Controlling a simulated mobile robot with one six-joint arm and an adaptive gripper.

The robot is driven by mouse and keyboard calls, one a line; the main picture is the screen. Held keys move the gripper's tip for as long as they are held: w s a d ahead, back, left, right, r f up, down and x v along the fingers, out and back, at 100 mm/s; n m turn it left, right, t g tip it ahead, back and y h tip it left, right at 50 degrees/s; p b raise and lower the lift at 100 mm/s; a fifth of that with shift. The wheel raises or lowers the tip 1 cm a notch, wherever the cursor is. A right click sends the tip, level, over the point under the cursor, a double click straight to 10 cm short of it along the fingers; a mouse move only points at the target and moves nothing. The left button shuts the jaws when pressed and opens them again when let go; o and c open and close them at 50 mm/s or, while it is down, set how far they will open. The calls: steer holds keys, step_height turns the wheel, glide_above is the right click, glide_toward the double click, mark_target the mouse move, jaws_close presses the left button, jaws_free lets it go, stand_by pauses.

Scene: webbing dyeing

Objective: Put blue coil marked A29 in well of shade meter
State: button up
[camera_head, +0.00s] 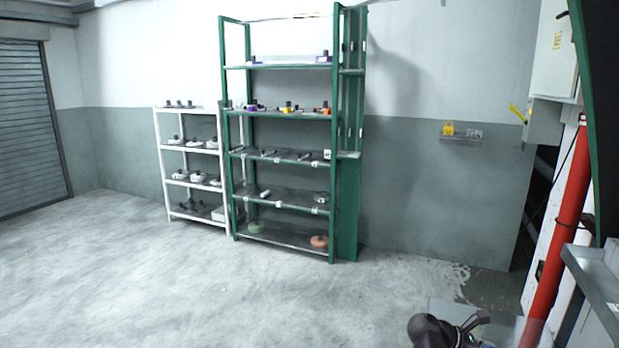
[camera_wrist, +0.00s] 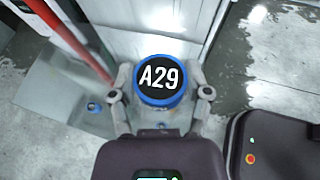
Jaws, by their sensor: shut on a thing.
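The blue coil marked A29 (camera_wrist: 160,82) is in the wrist view, with a black top and white lettering facing the camera. My gripper (camera_wrist: 160,88) is shut on it, one finger on each side, and holds it above the floor. In the head view only a dark part of my arm shows at the bottom right; the coil and the fingers cannot be made out there. I cannot identify the shade meter in either view.
A green shelf rack (camera_head: 290,118) and a lower white rack (camera_head: 196,147) hold several coils and small items against the wall. A red pipe (camera_head: 568,220) and a grey ledge (camera_head: 596,285) are close on the right. The floor (camera_head: 150,280) at left is clear.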

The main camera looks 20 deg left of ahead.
step_height(320, 180, up, 10)
steer(key=p, duration=0.8)
steer(key=shift+f, duration=0.15)
